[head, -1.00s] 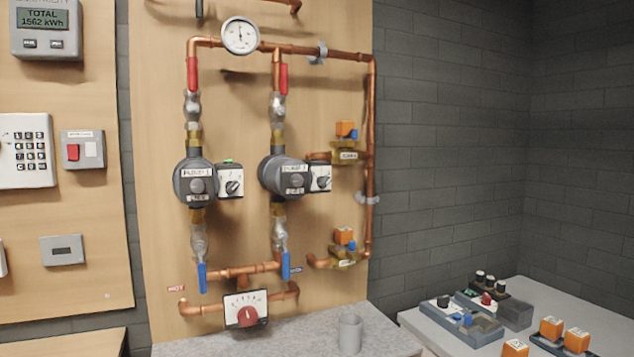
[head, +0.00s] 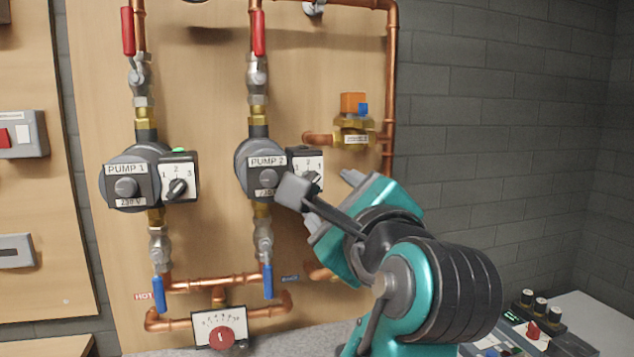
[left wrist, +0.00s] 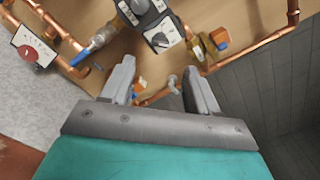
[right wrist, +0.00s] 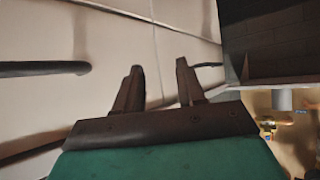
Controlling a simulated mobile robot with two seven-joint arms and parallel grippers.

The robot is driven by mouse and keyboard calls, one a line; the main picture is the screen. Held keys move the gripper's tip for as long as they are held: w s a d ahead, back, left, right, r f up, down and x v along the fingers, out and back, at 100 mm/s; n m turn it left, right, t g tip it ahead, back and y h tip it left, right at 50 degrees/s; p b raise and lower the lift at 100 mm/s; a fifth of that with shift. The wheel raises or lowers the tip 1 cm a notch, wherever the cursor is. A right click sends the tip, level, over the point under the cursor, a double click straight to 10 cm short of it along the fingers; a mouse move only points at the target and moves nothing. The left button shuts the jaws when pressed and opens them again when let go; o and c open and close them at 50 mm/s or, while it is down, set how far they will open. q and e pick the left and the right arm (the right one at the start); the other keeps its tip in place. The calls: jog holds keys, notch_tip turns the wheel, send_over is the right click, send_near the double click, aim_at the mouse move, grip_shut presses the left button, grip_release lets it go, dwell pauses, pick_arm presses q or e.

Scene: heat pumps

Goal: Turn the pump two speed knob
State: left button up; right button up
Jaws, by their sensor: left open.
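Pump 2 (head: 266,160) is a grey round pump on the copper pipework. Its white speed box (head: 303,161) is on its right side, marked 1, 2 and 3. The dark speed knob (head: 314,179) is partly hidden behind a finger of my left gripper (head: 323,184). In the left wrist view the knob (left wrist: 159,40) and box (left wrist: 172,28) are beyond the fingertips, apart from them. The left gripper (left wrist: 158,72) is open with nothing between its fingers. My right gripper (right wrist: 159,68) is open and empty, facing pale surfaces away from the pumps.
Pump 1 (head: 128,183) with a similar speed box (head: 180,175) is to the left. An orange-capped valve (head: 353,125) and a vertical copper pipe (head: 390,80) are to the right. Blue handles (head: 268,281) and a red-knobbed dial (head: 221,336) are below.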

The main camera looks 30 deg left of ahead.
pick_arm(q)
jog(key=x, duration=1)
jog(key=shift+d, duration=0.1)
jog(key=shift+f, duration=0.1)
jog(key=c, duration=1)
jog(key=shift+c, duration=0.2)
jog(key=shift+n, duration=4.3)
jog(key=shift+f, duration=0.1)
